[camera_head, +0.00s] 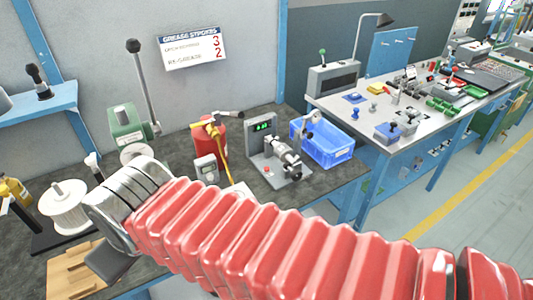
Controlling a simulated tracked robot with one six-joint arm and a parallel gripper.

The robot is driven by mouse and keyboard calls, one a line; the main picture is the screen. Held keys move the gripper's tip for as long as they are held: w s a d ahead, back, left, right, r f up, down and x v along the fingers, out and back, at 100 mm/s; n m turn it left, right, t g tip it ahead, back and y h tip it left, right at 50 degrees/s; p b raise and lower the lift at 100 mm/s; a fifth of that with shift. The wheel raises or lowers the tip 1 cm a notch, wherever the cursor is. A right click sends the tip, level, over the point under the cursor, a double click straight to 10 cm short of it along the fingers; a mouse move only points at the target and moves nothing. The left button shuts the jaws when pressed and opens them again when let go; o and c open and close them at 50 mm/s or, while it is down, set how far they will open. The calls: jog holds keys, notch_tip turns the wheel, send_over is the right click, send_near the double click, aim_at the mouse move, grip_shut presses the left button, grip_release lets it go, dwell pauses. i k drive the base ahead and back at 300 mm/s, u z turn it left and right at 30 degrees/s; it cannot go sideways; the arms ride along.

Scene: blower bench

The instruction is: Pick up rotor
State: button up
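I cannot pick out the rotor for sure. A grey device with a green-lit display (262,127) stands on the dark bench, and a metallic cylindrical part (287,160) sits on its base. A white spool-like piece (66,208) stands at the left on a dark base. My red ribbed arm crosses the front of the view to a silver joint at the left. A dark grey piece (108,262) shows below that joint, over a wooden block. I cannot make out fingertips or anything held, and my arm hides part of the bench.
A blue crate (322,150) stands right of the display device. A red canister (211,135), a small grey meter (206,168) and a green lever press (127,125) stand along the wall. A second table (425,140) with many parts is at the right, with open floor beside it.

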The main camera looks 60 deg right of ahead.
aim_at(281, 149)
jog(key=u, duration=0.55)
jog(key=k, duration=1.3)
jog(key=z, duration=1)
jog(key=i, duration=1)
